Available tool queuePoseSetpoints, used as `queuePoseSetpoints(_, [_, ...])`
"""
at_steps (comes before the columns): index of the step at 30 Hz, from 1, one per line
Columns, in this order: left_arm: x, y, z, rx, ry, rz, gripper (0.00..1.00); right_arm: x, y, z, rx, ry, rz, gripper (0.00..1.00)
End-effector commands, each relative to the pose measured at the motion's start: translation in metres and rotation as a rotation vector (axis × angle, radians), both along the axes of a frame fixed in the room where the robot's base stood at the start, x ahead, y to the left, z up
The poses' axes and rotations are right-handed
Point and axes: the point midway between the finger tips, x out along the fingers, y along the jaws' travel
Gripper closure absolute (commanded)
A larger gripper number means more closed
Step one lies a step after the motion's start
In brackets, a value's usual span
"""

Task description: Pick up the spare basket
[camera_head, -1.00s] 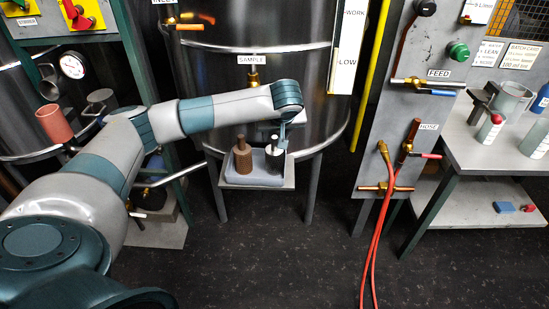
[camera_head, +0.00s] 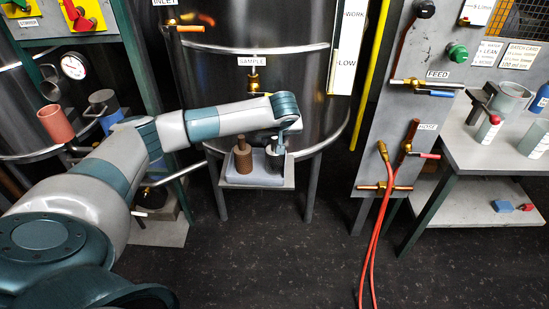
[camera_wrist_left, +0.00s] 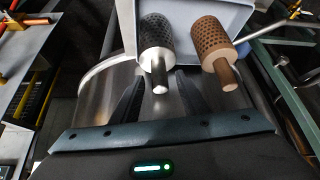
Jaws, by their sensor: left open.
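Two mesh baskets with upright handles stand side by side in a grey-blue tray (camera_head: 257,181) on a small shelf under the tank. One is brown (camera_head: 243,160), on the left in the head view. The other is grey (camera_head: 274,162), on the right and partly hidden by my left gripper (camera_head: 280,142). Which one is the spare cannot be told. In the left wrist view, my left gripper (camera_wrist_left: 160,77) is open. Its fingers lie either side of the handle of the grey basket (camera_wrist_left: 156,40), apart from it. The brown basket (camera_wrist_left: 212,43) is to the right there. My right gripper is not seen.
The metal tank (camera_head: 270,90) with a sample tap (camera_head: 254,82) stands behind the shelf. A grey panel (camera_head: 400,150) with red hoses is to the right, then a bench (camera_head: 475,155) with bottles. The dark floor (camera_head: 285,255) in front is clear.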

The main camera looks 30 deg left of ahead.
Motion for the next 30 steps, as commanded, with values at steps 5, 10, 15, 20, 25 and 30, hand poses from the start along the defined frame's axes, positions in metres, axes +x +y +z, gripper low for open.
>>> queuePoseSetpoints(5, [-0.0001,-0.0001,0.0000,0.000,0.000,0.000,0.60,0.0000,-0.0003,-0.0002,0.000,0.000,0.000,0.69])
queuePoseSetpoints(10, [-0.0001,0.0000,0.0002,0.000,0.000,0.000,0.60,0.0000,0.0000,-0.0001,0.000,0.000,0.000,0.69])
queuePoseSetpoints(15, [-0.0002,0.0001,0.0002,0.000,0.000,0.000,0.86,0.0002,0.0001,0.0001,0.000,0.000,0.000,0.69])
queuePoseSetpoints(20, [-0.0003,0.0000,0.0003,0.000,0.000,0.000,1.00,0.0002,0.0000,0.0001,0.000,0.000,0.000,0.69])
queuePoseSetpoints(25, [0.0001,0.0002,0.0008,0.001,-0.001,0.000,1.00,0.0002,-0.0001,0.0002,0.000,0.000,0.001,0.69])
queuePoseSetpoints(30, [0.0002,0.0003,0.0028,0.000,-0.001,0.001,1.00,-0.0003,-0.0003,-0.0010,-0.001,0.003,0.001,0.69])
